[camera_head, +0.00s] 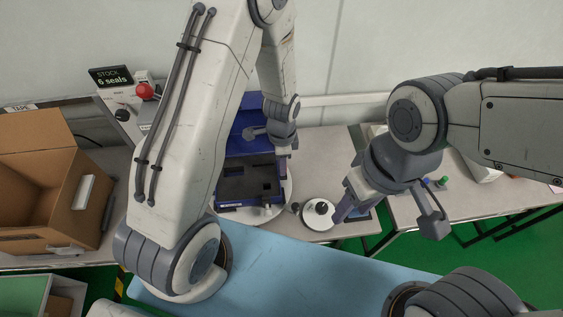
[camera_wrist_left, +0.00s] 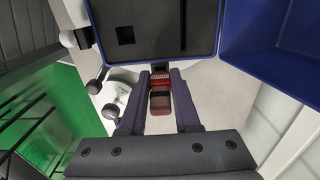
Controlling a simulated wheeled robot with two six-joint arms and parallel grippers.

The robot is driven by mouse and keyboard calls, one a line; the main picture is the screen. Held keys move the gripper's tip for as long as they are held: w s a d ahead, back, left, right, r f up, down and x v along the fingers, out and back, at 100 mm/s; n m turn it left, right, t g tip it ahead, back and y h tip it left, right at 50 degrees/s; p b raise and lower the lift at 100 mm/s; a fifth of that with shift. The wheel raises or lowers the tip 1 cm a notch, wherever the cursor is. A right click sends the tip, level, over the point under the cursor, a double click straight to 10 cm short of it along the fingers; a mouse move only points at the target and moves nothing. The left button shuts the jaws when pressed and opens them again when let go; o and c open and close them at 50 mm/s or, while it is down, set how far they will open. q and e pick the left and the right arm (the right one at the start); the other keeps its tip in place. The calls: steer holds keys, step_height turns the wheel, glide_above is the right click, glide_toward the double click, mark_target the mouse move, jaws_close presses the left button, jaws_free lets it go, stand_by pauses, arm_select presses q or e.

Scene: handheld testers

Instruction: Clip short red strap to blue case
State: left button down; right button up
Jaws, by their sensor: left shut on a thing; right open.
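The blue case (camera_head: 235,206) stands open on a round pale turntable, its dark foam insert facing up and its lid raised behind. In the left wrist view the case (camera_wrist_left: 205,57) fills the top, with the lid (camera_wrist_left: 278,62) at right. My left gripper (camera_head: 285,152) is beside the case's right side; in its wrist view the fingers (camera_wrist_left: 161,76) are shut on a short red strap (camera_wrist_left: 160,100). The strap's far end lies close to the case's edge; I cannot tell whether it is clipped. My right gripper (camera_head: 346,205) is open and empty, right of the turntable.
A small round white fixture with a black knob (camera_head: 320,208) stands between the turntable and my right gripper. An open cardboard box (camera_head: 35,190) is at far left. A sign reading "6 seals" (camera_head: 111,77) and a red button (camera_head: 145,91) are at back left.

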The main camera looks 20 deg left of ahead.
arm_select(q)
steer(key=shift+f+b, duration=0.65)
steer(key=shift+f, duration=0.3)
steer(key=c, duration=0.5)
jaws_free()
steer(key=shift+c, duration=0.2)
step_height(320, 180, up, 11)
steer(key=shift+f, duration=0.2)
